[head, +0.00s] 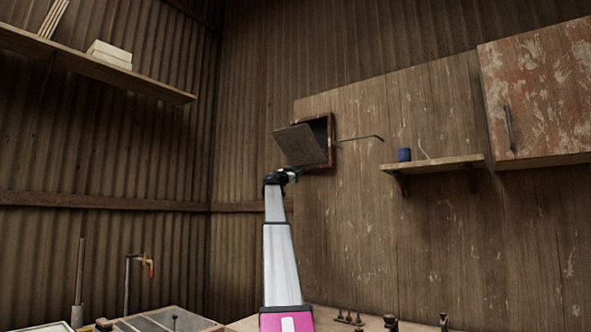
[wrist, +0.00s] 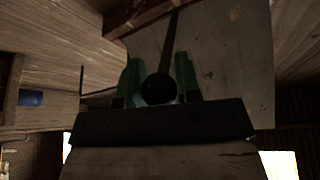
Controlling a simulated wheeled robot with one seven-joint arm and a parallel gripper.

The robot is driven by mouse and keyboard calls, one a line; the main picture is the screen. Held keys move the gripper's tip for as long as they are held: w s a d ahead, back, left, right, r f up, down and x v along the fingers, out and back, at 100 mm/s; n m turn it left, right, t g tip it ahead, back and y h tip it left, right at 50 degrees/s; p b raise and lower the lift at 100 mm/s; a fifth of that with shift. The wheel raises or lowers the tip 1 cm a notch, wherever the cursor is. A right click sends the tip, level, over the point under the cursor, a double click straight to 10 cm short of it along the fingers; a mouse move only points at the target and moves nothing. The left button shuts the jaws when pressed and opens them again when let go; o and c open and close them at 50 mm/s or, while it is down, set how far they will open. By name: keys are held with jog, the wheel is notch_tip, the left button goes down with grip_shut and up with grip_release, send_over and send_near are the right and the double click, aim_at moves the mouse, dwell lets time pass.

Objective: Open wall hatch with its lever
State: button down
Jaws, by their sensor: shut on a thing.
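The wall hatch's grey door panel (head: 297,145) stands swung out at an angle from its reddish wooden frame (head: 331,150). A dark opening shows between panel and frame. My gripper (head: 284,176) is at the panel's lower edge in the head view. In the wrist view, the green fingers of my gripper (wrist: 160,88) are shut on the dark round knob of the lever (wrist: 171,52). The lever's rod runs up from the knob across the panel, which also fills much of the wrist view (wrist: 230,50). The lever is hidden in the head view.
A thin bent metal rod (head: 362,137) sticks out right of the frame. A high shelf (head: 100,68) is at left. Bench items stand low in front.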

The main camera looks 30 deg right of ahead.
jog(key=shift+d+f, duration=0.3)
jog(key=shift+f, duration=0.4)
jog(key=c, duration=0.8)
grip_release()
jog(key=shift+d, duration=0.1)
jog(key=shift+c, duration=0.2)
jog(key=v, duration=1)
jog(key=shift+a, duration=0.4)
jog(key=shift+s+f, duration=0.1)
